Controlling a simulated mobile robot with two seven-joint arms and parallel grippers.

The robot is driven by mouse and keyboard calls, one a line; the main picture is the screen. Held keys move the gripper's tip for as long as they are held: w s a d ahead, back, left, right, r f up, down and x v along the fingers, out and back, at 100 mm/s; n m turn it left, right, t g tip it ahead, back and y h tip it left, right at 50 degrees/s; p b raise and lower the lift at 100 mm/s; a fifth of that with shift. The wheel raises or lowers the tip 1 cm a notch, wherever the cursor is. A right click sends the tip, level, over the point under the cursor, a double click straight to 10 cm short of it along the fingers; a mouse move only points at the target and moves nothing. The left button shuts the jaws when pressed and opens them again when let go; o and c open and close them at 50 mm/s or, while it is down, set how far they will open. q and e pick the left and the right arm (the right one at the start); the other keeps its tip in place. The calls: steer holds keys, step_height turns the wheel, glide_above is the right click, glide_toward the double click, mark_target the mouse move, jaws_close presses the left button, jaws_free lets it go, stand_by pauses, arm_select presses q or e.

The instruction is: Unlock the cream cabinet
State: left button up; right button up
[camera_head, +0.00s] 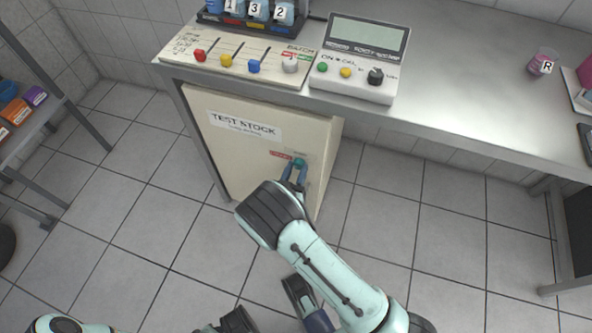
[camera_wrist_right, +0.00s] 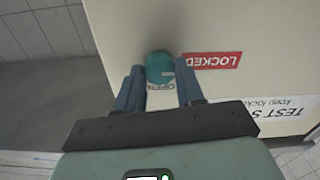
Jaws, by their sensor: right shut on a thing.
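The cream cabinet (camera_head: 232,158) stands under the bench with its door shut and a "TEST STOCK" label on it. In the wrist view the knob (camera_wrist_right: 160,66) is between the blue fingers of my right gripper (camera_wrist_right: 161,84). The red label (camera_wrist_right: 212,60) reads "LOCKED", and a pale "OPEN" label (camera_wrist_right: 160,87) is partly covered. My right gripper (camera_head: 297,171) is shut on the knob. My left gripper does not show clearly.
A rack with coloured boxes (camera_head: 15,112) stands at left. Tiled floor (camera_head: 130,215) is clear left of the cabinet.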

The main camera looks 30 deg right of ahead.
steer(key=m, duration=0.4)
steer(key=shift+m+p, duration=0.3)
steer(key=shift+p, duration=0.05)
steer(key=m, duration=0.2)
steer(key=shift+m, duration=0.3)
steer(key=m, duration=0.2)
steer(key=shift+f+m, duration=0.1)
steer(key=shift+m, duration=0.3)
steer(key=m, duration=0.3)
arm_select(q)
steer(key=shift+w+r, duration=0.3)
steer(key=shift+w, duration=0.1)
arm_select(e)
steer(key=shift+m, duration=2)
steer(key=o, duration=1)
steer(key=shift+o, duration=0.2)
